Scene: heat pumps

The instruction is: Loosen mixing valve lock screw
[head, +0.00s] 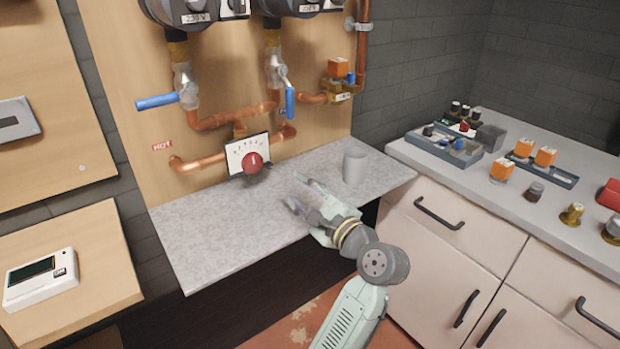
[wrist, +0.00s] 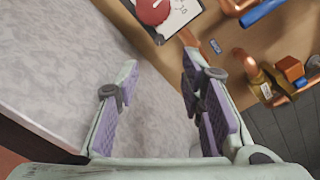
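The mixing valve has a red round knob (head: 252,161) in front of a white scale plate (head: 236,153), on the copper pipes of the wooden panel. The red knob also shows at the top of the wrist view (wrist: 152,10), with part of the plate beside it. I cannot make out the lock screw in either view. My gripper (head: 297,192) is over the grey stone shelf, to the right of the knob and apart from it. In the wrist view my gripper (wrist: 160,85) has its two purple-padded fingers wide apart with nothing between them.
A grey cup (head: 355,166) stands on the stone shelf (head: 215,235) close to my gripper. Blue-handled valves (head: 158,101) stick out from the panel. A counter (head: 420,158) at the right holds trays and small parts. The shelf's left part is clear.

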